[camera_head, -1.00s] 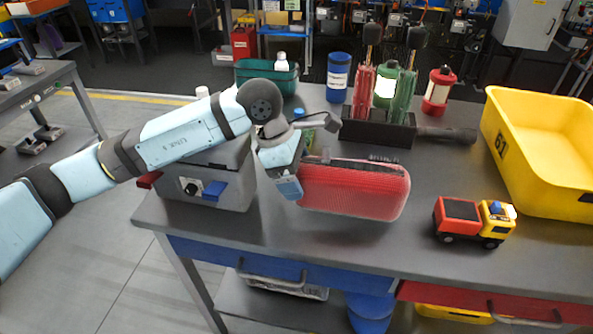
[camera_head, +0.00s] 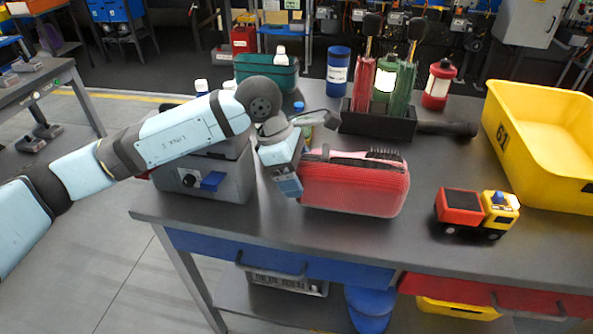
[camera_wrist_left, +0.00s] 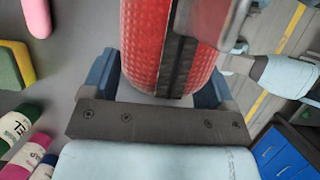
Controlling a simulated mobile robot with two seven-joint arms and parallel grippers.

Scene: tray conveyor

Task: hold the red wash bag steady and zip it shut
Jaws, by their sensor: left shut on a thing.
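The red wash bag (camera_head: 352,192) lies on the grey workbench (camera_head: 300,235) in the head view, with its long side facing me. A dark brush (camera_head: 385,154) shows along its top edge. My left gripper (camera_head: 288,185) is shut on the bag's left end. In the left wrist view the bag (camera_wrist_left: 143,45) fills the space between the blue fingers of the gripper (camera_wrist_left: 160,90), and a dark strip (camera_wrist_left: 180,60) runs along it. How far the zip is closed cannot be told.
A grey case (camera_head: 208,178) stands left of the bag, partly behind my arm. Behind are a black holder (camera_head: 375,124) with red and green tools and a black flashlight (camera_head: 450,129). A toy truck (camera_head: 476,211) and yellow bin (camera_head: 545,150) stand right. Bench in front is clear.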

